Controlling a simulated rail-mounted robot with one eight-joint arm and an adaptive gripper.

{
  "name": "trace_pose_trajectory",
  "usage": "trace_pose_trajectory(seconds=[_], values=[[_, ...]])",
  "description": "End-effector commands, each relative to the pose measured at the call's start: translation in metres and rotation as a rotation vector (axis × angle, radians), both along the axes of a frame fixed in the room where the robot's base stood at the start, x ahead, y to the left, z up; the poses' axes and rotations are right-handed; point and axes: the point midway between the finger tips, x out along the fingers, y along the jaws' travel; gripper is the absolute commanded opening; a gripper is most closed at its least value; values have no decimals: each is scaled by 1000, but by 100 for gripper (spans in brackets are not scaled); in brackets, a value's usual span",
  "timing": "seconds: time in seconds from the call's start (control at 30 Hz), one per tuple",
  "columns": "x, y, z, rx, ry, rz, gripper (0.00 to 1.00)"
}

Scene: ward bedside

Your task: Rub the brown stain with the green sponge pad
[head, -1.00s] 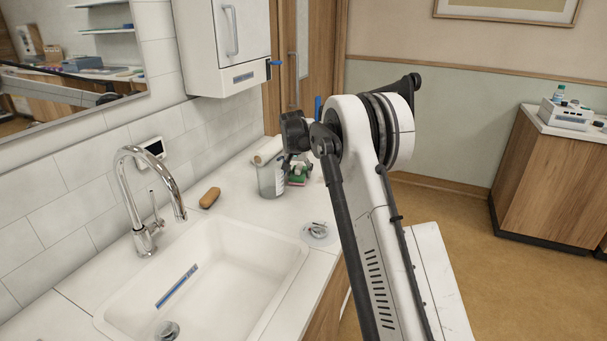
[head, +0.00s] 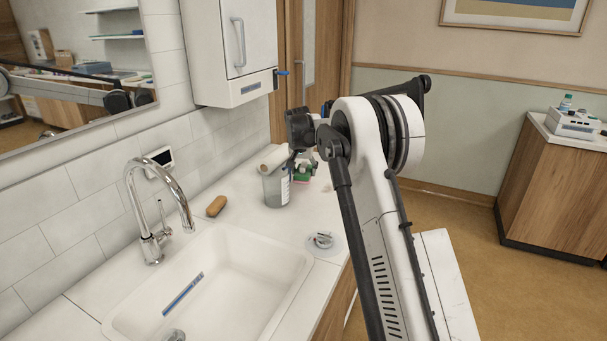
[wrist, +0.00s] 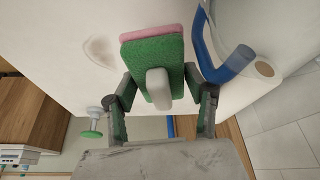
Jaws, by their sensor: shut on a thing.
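The green sponge pad (wrist: 150,65) has a pink layer on one side and a pale handle block on its green face. My gripper (wrist: 162,95) is shut on it, one finger at each side. In the head view my gripper (head: 301,135) is over the far end of the counter, and green (head: 303,174) shows just below it. A faint, pale curved mark (wrist: 101,55) lies on the white surface left of the pad in the wrist view. I cannot tell whether this is the brown stain; no clear brown stain shows.
A clear cup (head: 276,189) and a paper roll (head: 272,158) stand close to my gripper. A brown oblong thing (head: 216,206) lies by the tap (head: 150,245). A small round dish (head: 321,241) sits right of the sink (head: 220,300). A wall cabinet (head: 228,60) hangs above.

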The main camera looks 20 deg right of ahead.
Motion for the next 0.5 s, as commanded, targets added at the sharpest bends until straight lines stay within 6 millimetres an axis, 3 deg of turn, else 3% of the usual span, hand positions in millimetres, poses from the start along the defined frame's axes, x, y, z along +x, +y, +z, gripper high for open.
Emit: trace_pose_trajectory(seconds=[0.17,0.5], values=[[0,0,14,0,0,0,27],[0,0,15,0,0,0,27]])
